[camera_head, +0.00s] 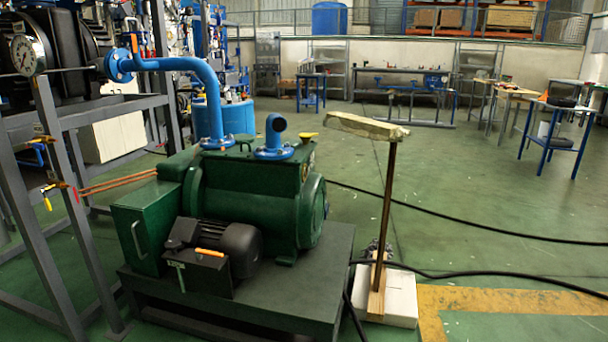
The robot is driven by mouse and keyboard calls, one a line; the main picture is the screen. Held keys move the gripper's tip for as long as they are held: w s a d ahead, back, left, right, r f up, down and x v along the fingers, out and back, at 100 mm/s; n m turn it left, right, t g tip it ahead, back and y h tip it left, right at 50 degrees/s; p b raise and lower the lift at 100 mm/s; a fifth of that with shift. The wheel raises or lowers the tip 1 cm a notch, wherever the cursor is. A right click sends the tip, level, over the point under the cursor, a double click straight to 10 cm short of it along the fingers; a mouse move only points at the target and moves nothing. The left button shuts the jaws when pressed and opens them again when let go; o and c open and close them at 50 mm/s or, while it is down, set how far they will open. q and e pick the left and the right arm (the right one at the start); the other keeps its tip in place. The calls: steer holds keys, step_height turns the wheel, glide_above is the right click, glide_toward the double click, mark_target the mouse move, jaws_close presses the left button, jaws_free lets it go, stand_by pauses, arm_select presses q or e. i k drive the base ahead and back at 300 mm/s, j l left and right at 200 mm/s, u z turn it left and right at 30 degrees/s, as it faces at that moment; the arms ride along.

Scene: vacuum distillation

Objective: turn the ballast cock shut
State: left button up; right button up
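A green vacuum pump (250,200) with a dark motor (232,243) sits on a dark low stand (320,280). A small yellow knob or handle (307,135) is on top of the pump, right of the short blue pipe stub (276,135). An orange lever (210,252) lies roughly level on the black box at the motor. A small valve with a yellow handle (47,203) hangs at the left frame, near copper-coloured lines (118,184). I cannot tell for sure which of these is the ballast cock. Neither of my grippers is in view.
A blue pipe (205,85) rises from the pump to the grey frame (62,160) at left. A brown post with a pale top (368,126) stands right of the pump on a white block (400,298). Black hoses (480,275) cross the floor. Open green floor lies behind.

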mark_target(33, 146)
steer(key=i+j+u, duration=0.1)
steer(key=j+u, duration=0.15)
steer(key=j, duration=0.15)
steer(key=i+j+u, duration=0.25)
steer(key=j, duration=0.15)
steer(key=j+u, duration=0.25)
steer(key=i+j+u, duration=0.25)
steer(key=j, duration=0.15)
